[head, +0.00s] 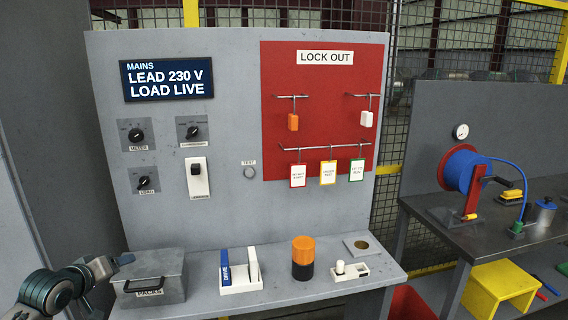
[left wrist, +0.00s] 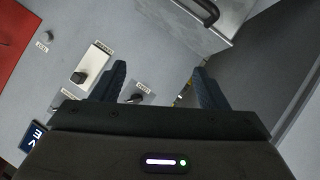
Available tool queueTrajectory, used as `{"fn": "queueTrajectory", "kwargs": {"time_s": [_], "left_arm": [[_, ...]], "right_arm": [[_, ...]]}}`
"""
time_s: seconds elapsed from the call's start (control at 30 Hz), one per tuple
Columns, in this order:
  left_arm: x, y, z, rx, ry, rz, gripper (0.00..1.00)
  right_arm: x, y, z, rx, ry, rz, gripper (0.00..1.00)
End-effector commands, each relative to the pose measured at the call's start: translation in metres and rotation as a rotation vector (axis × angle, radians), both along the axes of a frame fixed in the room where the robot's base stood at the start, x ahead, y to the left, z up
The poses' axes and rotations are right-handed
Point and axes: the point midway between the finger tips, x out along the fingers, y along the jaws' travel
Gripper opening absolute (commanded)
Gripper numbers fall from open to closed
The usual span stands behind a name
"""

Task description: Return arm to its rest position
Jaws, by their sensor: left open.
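My left arm (head: 62,284) comes in at the lower left of the head view, beside the grey lidded box (head: 150,276) on the panel's shelf. In the left wrist view the two dark fingers of my left gripper (left wrist: 158,82) stand wide apart with nothing between them. The grey panel (head: 228,120) lies beyond the fingers, with a white switch (left wrist: 92,63) and a dark knob (left wrist: 134,98) showing. Part of the box's dark handle (left wrist: 207,12) shows at the top. My right gripper is not in view.
On the shelf stand a white holder with a blue part (head: 240,280), an orange and black cylinder (head: 303,258) and a white socket piece (head: 350,271). A red lockout board (head: 320,90) holds hanging tags. A cable reel (head: 465,180) stands on the right bench.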

Motion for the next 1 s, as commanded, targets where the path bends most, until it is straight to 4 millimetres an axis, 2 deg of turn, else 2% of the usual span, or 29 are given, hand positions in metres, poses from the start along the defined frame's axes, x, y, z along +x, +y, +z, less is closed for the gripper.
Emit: {"fn": "queueTrajectory", "kwargs": {"time_s": [0.03, 0.17, 0.27, 0.3, 0.43, 0.5, 0.6, 0.8, 1.0], "left_arm": [[-0.010, -0.012, -0.020, 0.023, 0.031, -0.019, 0.67], [-0.046, -0.043, -0.071, 0.111, 0.123, -0.076, 0.67], [-0.092, -0.074, -0.119, 0.201, 0.218, -0.141, 0.67], [-0.115, -0.086, -0.137, 0.238, 0.260, -0.167, 0.67], [-0.188, -0.117, -0.180, 0.349, 0.389, -0.250, 0.67], [-0.222, -0.128, -0.194, 0.394, 0.448, -0.285, 0.67], [-0.261, -0.138, -0.206, 0.440, 0.516, -0.323, 0.67], [-0.319, -0.150, -0.215, 0.497, 0.620, -0.375, 0.67], [-0.365, -0.157, -0.217, 0.532, 0.708, -0.415, 0.67]], "right_arm": [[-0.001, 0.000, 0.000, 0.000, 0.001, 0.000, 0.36], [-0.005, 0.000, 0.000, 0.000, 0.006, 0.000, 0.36], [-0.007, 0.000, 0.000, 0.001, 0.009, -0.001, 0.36], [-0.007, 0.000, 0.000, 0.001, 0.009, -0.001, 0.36], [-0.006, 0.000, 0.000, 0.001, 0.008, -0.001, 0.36], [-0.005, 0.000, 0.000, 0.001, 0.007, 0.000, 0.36], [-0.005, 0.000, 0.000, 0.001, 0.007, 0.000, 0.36], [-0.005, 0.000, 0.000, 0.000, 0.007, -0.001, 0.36], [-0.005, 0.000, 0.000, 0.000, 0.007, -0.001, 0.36]]}}
